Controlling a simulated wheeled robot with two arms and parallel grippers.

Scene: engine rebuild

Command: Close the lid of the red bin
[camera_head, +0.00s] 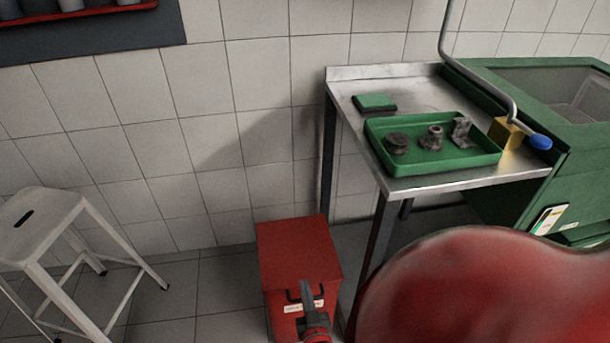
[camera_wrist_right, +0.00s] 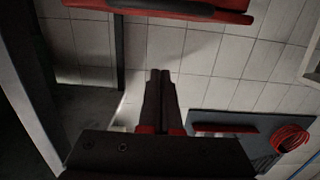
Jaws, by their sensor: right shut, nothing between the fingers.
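The red bin (camera_head: 275,311) stands on the floor beside the metal table. Its red lid (camera_head: 298,250) lies over the top and looks down, with no open gap visible from here. A dark handle and a pale label show on its front, partly hidden by my gripper. My right gripper (camera_head: 307,288) is shut and empty in front of the bin's front face; whether it touches cannot be told. In the right wrist view its fingers (camera_wrist_right: 160,73) are together, with a red edge and dark bar at the top. My left gripper is not in view.
The metal table (camera_head: 440,185) holds a green tray (camera_head: 470,165) with several metal parts. A green machine (camera_head: 540,190) stands at the right. A white stool (camera_head: 45,225) is at the left. Floor between stool and bin is clear.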

